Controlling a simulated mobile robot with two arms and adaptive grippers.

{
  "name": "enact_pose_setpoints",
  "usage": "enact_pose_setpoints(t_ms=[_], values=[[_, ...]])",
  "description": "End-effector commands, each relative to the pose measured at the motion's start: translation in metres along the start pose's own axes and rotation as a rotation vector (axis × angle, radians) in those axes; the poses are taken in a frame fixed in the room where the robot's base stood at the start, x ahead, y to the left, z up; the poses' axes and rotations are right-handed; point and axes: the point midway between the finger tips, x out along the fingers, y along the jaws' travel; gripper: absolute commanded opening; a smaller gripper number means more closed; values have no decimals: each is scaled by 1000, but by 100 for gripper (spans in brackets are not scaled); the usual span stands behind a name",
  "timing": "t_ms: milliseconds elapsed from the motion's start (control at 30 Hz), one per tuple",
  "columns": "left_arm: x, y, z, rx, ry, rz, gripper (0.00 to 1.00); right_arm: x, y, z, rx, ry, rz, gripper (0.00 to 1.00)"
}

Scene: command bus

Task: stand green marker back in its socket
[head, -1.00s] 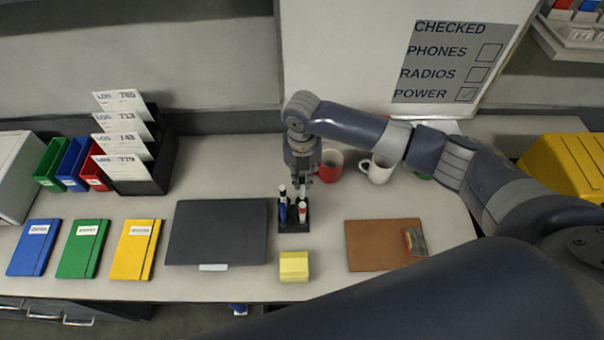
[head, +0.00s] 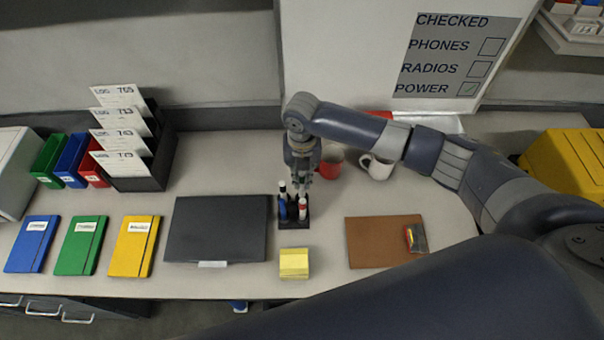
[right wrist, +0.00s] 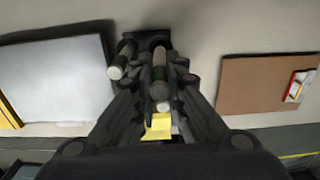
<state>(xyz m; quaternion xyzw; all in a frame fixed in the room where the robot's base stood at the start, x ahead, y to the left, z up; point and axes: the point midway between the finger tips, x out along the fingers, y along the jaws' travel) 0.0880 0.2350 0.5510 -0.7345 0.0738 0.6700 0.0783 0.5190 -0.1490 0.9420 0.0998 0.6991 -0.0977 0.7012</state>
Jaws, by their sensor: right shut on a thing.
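A black marker rack (head: 294,226) stands in the middle of the desk. A blue marker (head: 283,209) and a red marker (head: 303,210) stand upright in it. My right gripper (head: 302,181) is just above and behind the rack, pointing down, and is shut. In the right wrist view its fingers (right wrist: 161,82) close around a slim grey-looking marker (right wrist: 159,90), seen end-on over the rack (right wrist: 147,38). Its colour is not clear, and its lower end is hidden, so I cannot tell if it is in a socket. My left gripper is not in view.
A red mug (head: 331,163) and a white mug (head: 377,167) stand close behind the gripper. Yellow sticky notes (head: 294,263) lie in front of the rack. A dark folder (head: 217,229) lies left, a brown clipboard (head: 375,242) right.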

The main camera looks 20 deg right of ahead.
Motion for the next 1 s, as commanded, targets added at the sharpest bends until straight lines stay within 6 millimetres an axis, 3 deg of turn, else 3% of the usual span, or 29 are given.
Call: enact_pose_setpoints(t_ms=[1000], values=[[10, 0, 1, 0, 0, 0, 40, 19, -1, 0, 0, 1, -1, 0]])
